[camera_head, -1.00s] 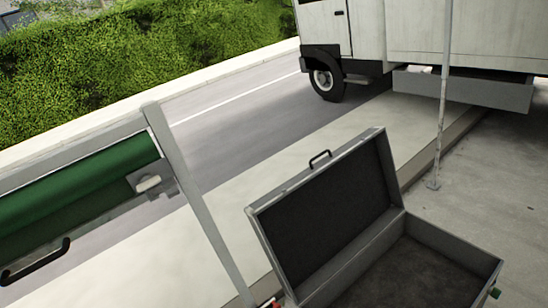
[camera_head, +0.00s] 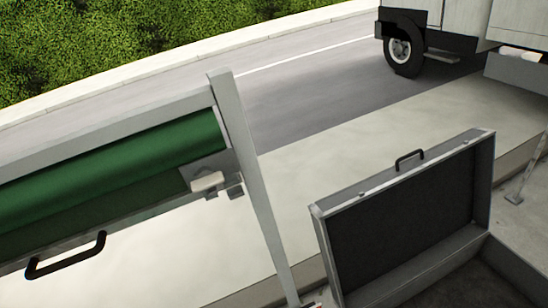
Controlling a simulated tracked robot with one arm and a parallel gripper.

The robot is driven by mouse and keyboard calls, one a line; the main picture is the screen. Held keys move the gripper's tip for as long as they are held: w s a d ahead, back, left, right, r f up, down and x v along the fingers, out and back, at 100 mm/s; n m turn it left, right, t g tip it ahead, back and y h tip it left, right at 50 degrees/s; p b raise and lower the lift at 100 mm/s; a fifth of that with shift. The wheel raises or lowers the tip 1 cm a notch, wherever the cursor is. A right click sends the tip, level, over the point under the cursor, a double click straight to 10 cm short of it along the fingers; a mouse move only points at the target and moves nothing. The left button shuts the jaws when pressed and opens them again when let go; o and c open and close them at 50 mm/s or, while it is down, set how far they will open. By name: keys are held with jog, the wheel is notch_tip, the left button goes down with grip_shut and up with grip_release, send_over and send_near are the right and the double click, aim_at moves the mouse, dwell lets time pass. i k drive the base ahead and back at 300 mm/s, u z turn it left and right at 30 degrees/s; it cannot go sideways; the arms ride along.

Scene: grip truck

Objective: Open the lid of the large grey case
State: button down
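The large grey case (camera_head: 428,265) is at the lower right, with its lid (camera_head: 410,220) standing open. The lid is tilted up on the side nearer the road and shows its dark inner lining. A black handle (camera_head: 409,158) sits on the lid's top edge. Part of the case's dark bottom (camera_head: 485,285) shows, and the rest is cut off by the frame's lower and right edges. My gripper is not in view, so I cannot see whether it touches the case.
A green roll (camera_head: 120,170) in a grey metal frame with an upright post (camera_head: 250,180) stands at the left. A black handle (camera_head: 65,258) is below the roll. A truck (camera_head: 420,40) stands at the upper right. Pale paving, road and hedge lie behind.

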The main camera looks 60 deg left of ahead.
aim_at(376, 234)
jog(key=u, duration=1.15)
jog(key=i, duration=1)
jog(key=z, duration=0.05)
